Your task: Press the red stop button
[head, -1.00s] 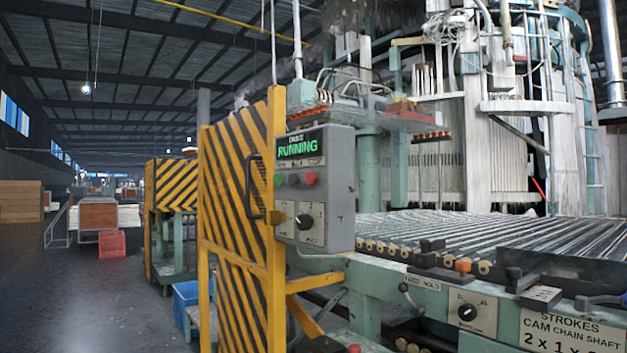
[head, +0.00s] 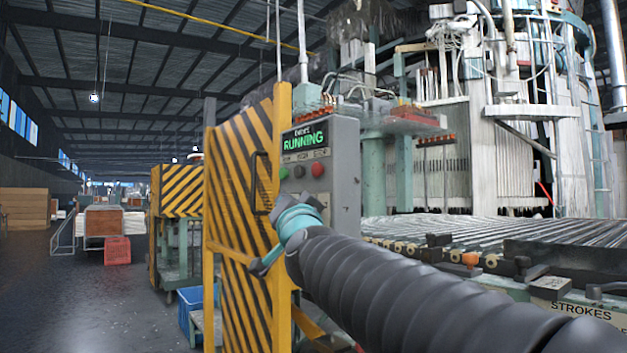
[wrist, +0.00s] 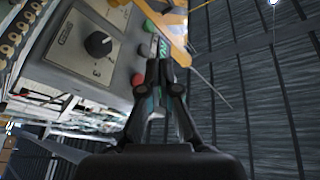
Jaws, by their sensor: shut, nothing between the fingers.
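The red stop button (head: 318,170) is the rightmost of a row of buttons on the grey control box (head: 347,180), under a green display reading RUNNING (head: 305,139). In the wrist view the red button (wrist: 137,79) shows just left of my gripper (wrist: 165,68). My gripper's dark fingers are together and empty, pointing toward the box's button row. Fingertips and button appear apart in that view, but the depth between them is unclear. In the head view my arm reaches in from the lower right below the buttons; the fingertips cannot be made out there.
A green button (head: 284,173) and a dark button (head: 299,171) sit left of the red one. A black rotary knob (wrist: 98,44) is on the box's lower panel. A yellow-and-black striped guard (head: 240,200) with a handle stands left of the box. A roller bed (head: 450,236) lies right.

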